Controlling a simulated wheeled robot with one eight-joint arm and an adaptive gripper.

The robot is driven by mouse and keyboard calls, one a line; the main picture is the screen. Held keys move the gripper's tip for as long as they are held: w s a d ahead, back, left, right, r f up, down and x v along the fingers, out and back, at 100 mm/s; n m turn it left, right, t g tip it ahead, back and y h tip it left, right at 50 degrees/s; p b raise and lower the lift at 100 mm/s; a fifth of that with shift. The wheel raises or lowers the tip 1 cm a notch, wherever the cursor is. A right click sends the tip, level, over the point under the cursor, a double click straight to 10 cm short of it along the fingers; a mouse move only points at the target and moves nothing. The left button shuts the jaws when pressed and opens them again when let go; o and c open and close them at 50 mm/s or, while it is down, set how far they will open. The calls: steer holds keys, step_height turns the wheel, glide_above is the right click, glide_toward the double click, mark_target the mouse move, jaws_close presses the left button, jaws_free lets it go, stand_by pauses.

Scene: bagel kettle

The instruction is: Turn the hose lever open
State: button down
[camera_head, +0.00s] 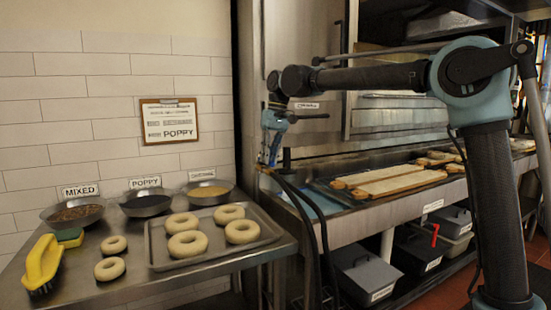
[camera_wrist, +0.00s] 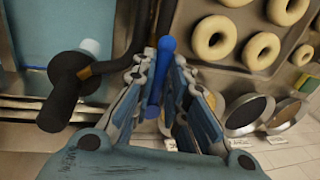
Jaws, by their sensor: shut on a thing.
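The hose lever, a blue handle (camera_wrist: 161,75), stands between the two fingers of my gripper (camera_wrist: 162,64) in the wrist view. My gripper is shut on it. A brass-coloured and dark fitting (camera_wrist: 108,68) runs left from beside the lever to a black body (camera_wrist: 66,85) with a pale cap. In the head view my gripper (camera_head: 274,124) is at the left end of the steel counter, pointing down. The lever is too small and covered to make out clearly there. Dark hoses (camera_head: 312,225) hang down near the counter's corner.
A tray (camera_head: 161,252) of bagels stands on the left table, with bowls marked mixed and poppy (camera_head: 146,203) behind it and a yellow brush (camera_head: 43,262) at its left. Boards (camera_head: 400,184) lie on the right counter. Grey bins (camera_head: 365,270) sit below.

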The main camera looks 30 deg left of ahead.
steer(key=shift+d, duration=0.15)
steer(key=c, duration=1.7)
jaws_free()
steer(key=shift+s, duration=0.1)
steer(key=shift+o, duration=0.6)
steer(key=shift+r, duration=0.15)
step_height(320, 180, up, 12)
steer(key=w+d, duration=0.1)
steer(key=w, duration=0.1)
steer(key=shift+d+f, duration=0.15)
steer(key=shift+f, duration=0.1)
steer(key=shift+w, duration=0.1)
